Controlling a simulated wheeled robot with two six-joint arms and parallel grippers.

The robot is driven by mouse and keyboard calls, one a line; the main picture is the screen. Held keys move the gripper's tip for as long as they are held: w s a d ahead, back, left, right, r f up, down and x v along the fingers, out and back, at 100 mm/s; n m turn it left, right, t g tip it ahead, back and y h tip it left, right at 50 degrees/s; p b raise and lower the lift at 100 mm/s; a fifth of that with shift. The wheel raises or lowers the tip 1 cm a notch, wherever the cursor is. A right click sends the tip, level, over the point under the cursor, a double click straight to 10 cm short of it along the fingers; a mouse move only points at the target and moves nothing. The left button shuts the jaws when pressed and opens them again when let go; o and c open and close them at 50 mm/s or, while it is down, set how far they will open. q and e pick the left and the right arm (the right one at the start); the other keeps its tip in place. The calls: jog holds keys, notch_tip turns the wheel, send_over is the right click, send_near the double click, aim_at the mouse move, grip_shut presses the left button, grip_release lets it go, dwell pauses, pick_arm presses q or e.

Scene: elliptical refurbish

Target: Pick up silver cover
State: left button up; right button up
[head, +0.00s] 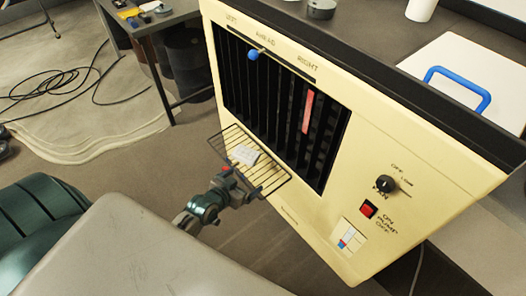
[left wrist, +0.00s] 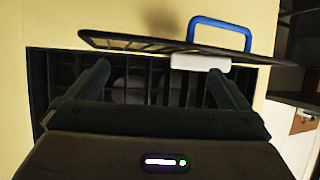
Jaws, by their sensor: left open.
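No thing that I can clearly tell to be the silver cover shows. A small pale piece (head: 245,155) lies on a dark wire rack (head: 270,178) at the front of the cream machine (head: 310,215); I cannot tell whether it is the cover. My left gripper (head: 243,184) is below and beside the rack, close to it. In the left wrist view its two fingers (left wrist: 158,82) are apart with nothing between them. The rack (left wrist: 130,42) and a pale block (left wrist: 200,62) show beyond the fingers. My right gripper is not in view.
The machine has dark vertical slats (head: 240,85), a blue knob (head: 253,55), a fan dial (head: 386,184) and a red switch (head: 368,208). A blue handle (head: 460,88) stands behind it. A table (head: 160,22) with small items is at the back left. Cables lie on the floor.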

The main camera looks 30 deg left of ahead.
aim_at(250, 149)
pick_arm(q)
jog(key=w+a+t+b, duration=0.1)
jog(key=w+a, duration=0.1)
jog(key=w+a+t+y+b, duration=0.1)
jog(key=w, duration=0.2)
jog(key=w+a+f+n+t, duration=0.1)
jog(key=w+a, duration=0.1)
jog(key=w, duration=0.1)
jog(key=shift+a+b, duration=0.3)
jog(key=shift+b, duration=0.1)
jog(key=shift+w+f, duration=0.1)
jog(key=shift+w, duration=0.45)
jog(key=b+x, duration=0.2)
jog(key=x, duration=0.1)
jog(key=shift+w+f, duration=0.1)
jog(key=shift+w, duration=0.75)
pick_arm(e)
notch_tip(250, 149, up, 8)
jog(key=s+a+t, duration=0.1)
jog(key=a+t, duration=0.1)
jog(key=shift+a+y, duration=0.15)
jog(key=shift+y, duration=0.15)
pick_arm(q)
jog(key=c, duration=1.1)
